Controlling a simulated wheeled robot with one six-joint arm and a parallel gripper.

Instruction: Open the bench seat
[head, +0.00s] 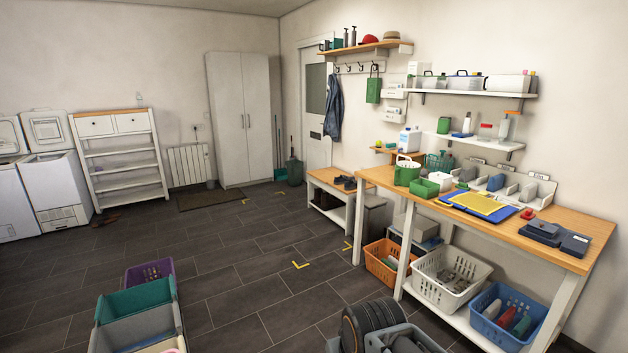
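The bench (322,182) stands against the right wall beside the door, left of the long worktable. It has a flat wooden seat top and a white frame. The seat lies level and looks closed. A pair of dark shoes (345,183) rests on its right part. Dark items sit in the open space under the seat. The worktable partly hides the bench's right end. Parts of my arm seem to show at the bottom edge, but my gripper's fingers are not in view.
The worktable (575,228) runs along the right, with orange (381,265), white (462,284) and blue (493,330) baskets below. Teal (140,299) and purple (150,272) bins stand at front left. Two toploaders (60,178) are far left. Dark tiled floor before the bench is clear.

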